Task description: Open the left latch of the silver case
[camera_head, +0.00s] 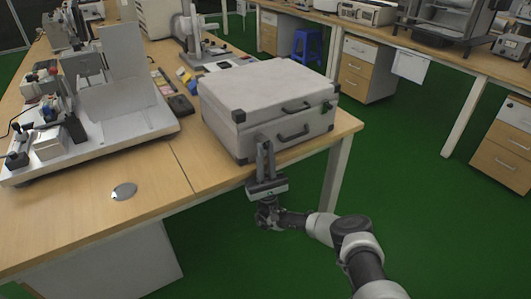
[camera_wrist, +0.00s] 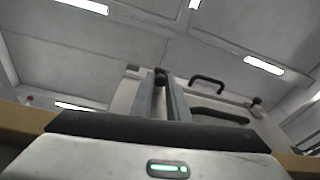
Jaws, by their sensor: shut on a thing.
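The silver case (camera_head: 268,82) is closed and stands on the wooden table near its front right corner. Its front side, with dark handles (camera_head: 292,133), faces my arm. It also shows in the wrist view (camera_wrist: 125,96), seen from below. My gripper (camera_head: 264,142) is at the left part of the case's front, its fingers pointing at the case. In the wrist view the two fingers (camera_wrist: 161,82) close in around a small dark piece, which is the left latch (camera_wrist: 161,73). The fingers hide most of this latch. The right latch (camera_head: 327,105) is a small dark piece at the right of the front.
The wooden table (camera_head: 85,235) carries a white equipment stand (camera_head: 110,125) at left and a small metal disc (camera_head: 124,191) near its front. Small dark items (camera_head: 181,106) lie left of the case. Open green floor (camera_head: 430,220) lies to the right.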

